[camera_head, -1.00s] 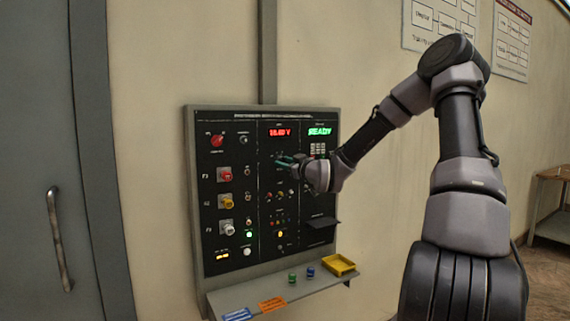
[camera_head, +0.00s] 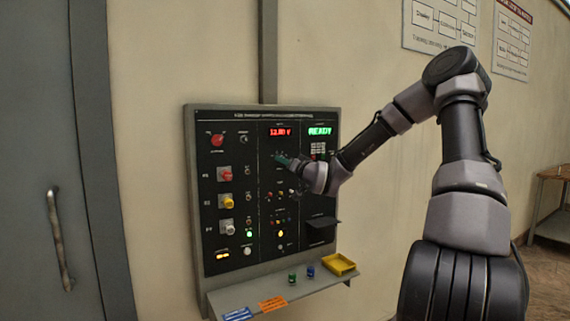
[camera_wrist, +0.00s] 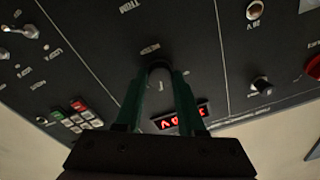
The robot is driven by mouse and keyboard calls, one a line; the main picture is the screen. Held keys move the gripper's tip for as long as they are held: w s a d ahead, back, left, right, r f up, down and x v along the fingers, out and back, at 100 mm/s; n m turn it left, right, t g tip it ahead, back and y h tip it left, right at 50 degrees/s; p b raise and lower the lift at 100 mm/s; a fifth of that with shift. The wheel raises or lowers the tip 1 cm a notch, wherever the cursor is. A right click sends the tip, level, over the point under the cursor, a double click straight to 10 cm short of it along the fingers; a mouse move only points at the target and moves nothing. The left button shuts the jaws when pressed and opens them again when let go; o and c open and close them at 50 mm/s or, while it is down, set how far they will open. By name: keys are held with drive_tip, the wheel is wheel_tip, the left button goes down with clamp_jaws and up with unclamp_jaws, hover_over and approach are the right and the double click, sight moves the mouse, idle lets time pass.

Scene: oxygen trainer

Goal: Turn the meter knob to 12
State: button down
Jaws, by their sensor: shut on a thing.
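The black control panel (camera_head: 230,262) is mounted on the wall. Its red meter display (camera_head: 281,132) appears to read 12.00 V, with small digits. The same display shows in the wrist view (camera_wrist: 180,118), partly covered by a finger. My gripper (camera_head: 281,158) is at the panel just below the display. In the wrist view the green fingers of my gripper (camera_wrist: 159,78) are closed around the dark round meter knob (camera_wrist: 159,69). The knob is hidden behind my gripper in the head view.
A green READY display (camera_head: 320,131) and a keypad (camera_head: 318,148) are right of the gripper. A shelf (camera_head: 255,293) below holds a yellow tray (camera_head: 339,264), small green and blue items and labels.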

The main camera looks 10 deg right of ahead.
drive_tip(key=shift+m, duration=0.4)
drive_tip(key=c, duration=0.5)
unclamp_jaws()
drive_tip(key=v, duration=1)
drive_tip(key=shift+s+d, duration=0.1)
drive_tip(key=shift+s, duration=0.3)
drive_tip(key=shift+f, duration=0.1)
